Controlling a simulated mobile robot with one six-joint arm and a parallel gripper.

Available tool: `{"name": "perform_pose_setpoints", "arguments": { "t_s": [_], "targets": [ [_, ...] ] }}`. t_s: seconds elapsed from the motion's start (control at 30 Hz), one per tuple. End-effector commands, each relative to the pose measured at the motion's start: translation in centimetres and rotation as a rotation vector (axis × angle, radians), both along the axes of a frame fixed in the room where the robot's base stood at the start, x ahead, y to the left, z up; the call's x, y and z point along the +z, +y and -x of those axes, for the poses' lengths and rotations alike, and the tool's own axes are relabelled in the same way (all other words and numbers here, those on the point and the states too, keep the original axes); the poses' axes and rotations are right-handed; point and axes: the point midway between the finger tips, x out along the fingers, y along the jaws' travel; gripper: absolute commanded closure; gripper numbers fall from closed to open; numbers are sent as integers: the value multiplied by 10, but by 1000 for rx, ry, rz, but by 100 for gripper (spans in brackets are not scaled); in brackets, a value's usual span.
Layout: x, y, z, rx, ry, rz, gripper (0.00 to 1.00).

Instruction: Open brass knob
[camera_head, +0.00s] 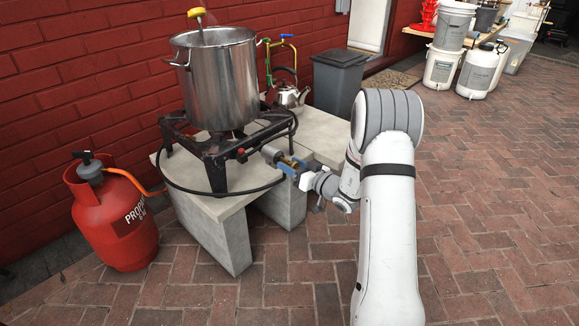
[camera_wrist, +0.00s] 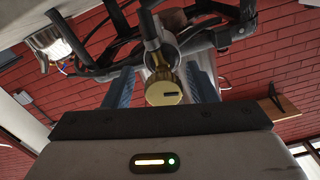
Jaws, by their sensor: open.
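The brass knob (camera_wrist: 164,94) is in the middle of the wrist view, at the end of a metal fitting on the burner's black pipework. A dark slot or mark shows on its round face. My gripper (camera_wrist: 160,76) is open, with one blue finger on each side of the knob and a visible gap to each. Whether a finger touches the knob is too small to tell there.
A black burner stand (camera_head: 217,165) carries a steel pot (camera_head: 218,80) on a concrete bench (camera_head: 226,206). A black hose loops in front. A red propane bottle (camera_head: 122,222) stands at the left. A kettle (camera_head: 288,96) and grey bin (camera_head: 338,84) are behind.

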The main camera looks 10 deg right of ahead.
Motion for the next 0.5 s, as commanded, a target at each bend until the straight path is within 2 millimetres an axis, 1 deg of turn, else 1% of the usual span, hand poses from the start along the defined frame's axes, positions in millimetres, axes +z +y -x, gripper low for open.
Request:
{"name": "perform_pose_setpoints", "arguments": {
  "t_s": [0.17,0.5],
  "targets": [
    [1,-6,7,-1,1,1,48],
    [1,-39,52,-4,2,-1,48]
  ]
}}
